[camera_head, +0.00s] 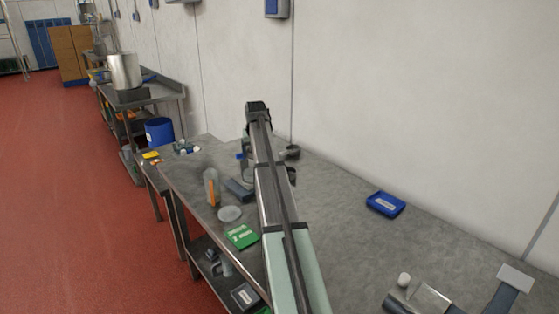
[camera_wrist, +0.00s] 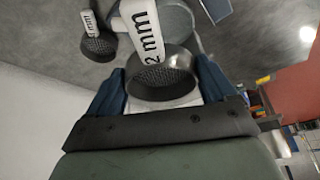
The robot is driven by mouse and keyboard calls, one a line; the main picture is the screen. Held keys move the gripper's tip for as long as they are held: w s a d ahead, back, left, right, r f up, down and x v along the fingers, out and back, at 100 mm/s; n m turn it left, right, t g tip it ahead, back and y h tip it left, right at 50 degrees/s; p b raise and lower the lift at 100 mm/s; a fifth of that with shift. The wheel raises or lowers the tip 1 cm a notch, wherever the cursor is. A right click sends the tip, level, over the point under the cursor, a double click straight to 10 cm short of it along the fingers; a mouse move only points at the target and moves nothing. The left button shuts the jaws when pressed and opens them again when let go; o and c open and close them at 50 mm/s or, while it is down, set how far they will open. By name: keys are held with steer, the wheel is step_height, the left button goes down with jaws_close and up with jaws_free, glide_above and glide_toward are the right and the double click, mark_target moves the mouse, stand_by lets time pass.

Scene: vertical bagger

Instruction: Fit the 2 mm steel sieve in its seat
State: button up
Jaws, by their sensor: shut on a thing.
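My gripper (camera_wrist: 160,66) has blue fingers on both sides of a dark steel ring sieve (camera_wrist: 162,90) with mesh across it, and is shut on it. A white tag (camera_wrist: 145,30) reading "2 mm" stands up from this sieve. A second, similar mesh sieve (camera_wrist: 97,46) with its own white tag lies apart at the upper left of the wrist view; its number is hard to read. A round grey dish-like part (camera_wrist: 178,20) shows behind the held sieve, partly hidden by the tag. I cannot tell whether it is the seat. In the head view my arm hides the gripper and held sieve.
The grey table (camera_head: 340,225) holds a blue tray (camera_head: 385,204), a green packet (camera_head: 242,236), a pale disc (camera_head: 230,213) and a small dark cup (camera_head: 292,152). A wall runs behind it. The table middle, right of my arm, is mostly clear.

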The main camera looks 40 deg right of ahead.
steer(key=shift+w+r+n, duration=0.2)
steer(key=shift+w+n, duration=0.05)
steer(key=shift+w, duration=0.25)
steer(key=shift+w+r+n, duration=0.2)
steer(key=shift+w+n, duration=0.05)
steer(key=shift+w, duration=0.25)
steer(key=shift+a+n+y, duration=0.35)
steer(key=shift+n+y, duration=0.15)
steer(key=shift+n, duration=0.2)
steer(key=shift+f+n, duration=0.1)
steer(key=shift+n, duration=0.2)
steer(key=shift+f, duration=0.1)
steer(key=shift+f, duration=0.1)
steer(key=shift+f, duration=3.3)
steer(key=shift+s+f, duration=0.1)
steer(key=shift+f, duration=0.75)
steer(key=o, duration=1)
